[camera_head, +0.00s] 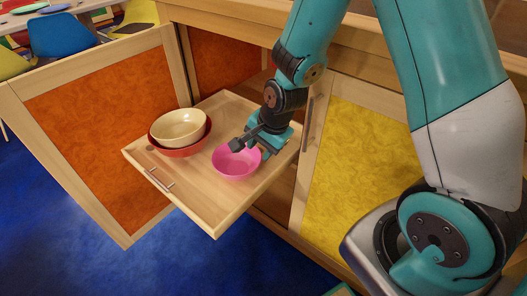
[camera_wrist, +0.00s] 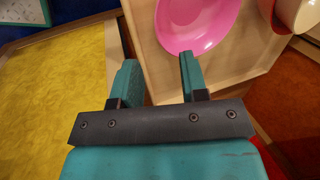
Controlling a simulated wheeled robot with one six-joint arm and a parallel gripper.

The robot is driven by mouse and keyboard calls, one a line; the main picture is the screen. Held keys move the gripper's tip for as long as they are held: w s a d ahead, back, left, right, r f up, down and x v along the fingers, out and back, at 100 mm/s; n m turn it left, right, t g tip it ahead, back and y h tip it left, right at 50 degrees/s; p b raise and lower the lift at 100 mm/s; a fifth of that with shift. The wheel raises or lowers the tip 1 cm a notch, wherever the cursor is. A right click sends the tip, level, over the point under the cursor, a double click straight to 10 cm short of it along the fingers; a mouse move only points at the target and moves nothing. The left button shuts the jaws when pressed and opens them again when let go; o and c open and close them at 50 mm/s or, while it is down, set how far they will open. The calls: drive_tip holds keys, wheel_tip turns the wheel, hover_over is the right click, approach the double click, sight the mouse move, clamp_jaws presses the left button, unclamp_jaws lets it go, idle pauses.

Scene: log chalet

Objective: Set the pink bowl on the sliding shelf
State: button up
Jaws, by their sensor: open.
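The pink bowl (camera_head: 237,163) stands upright on the pulled-out sliding shelf (camera_head: 187,184), on its right part. It also shows at the top of the wrist view (camera_wrist: 197,24). My gripper (camera_head: 252,146) is at the bowl's back right rim. In the wrist view my gripper (camera_wrist: 157,72) has its two fingers well apart, with nothing held between them. The right fingertip is close against the bowl's rim; I cannot tell whether it touches. The bowl's far side is cut off in the wrist view.
A cream bowl (camera_head: 179,127) sits inside a red bowl (camera_head: 183,152) on the shelf's left part. An open orange door panel (camera_head: 95,125) stands to the left, and a yellow panel (camera_head: 357,165) to the right. The shelf's front with its handle (camera_head: 158,179) is bare.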

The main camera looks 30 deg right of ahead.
drive_tip(key=s+a+r+n+g+y, duration=0.1)
drive_tip(key=s+a+r+n, duration=0.35)
drive_tip(key=r, duration=0.25)
drive_tip(key=s+a+r+n+y, duration=0.1)
drive_tip(key=s+a+r+n, duration=0.25)
drive_tip(key=r+n, duration=0.2)
drive_tip(key=s+a+r+n+g, duration=0.1)
drive_tip(key=s+r+n+g, duration=0.1)
drive_tip(key=s+r+n, duration=0.6)
drive_tip(key=s+n, duration=0.2)
drive_tip(key=s, duration=0.2)
drive_tip(key=shift+s, duration=0.2)
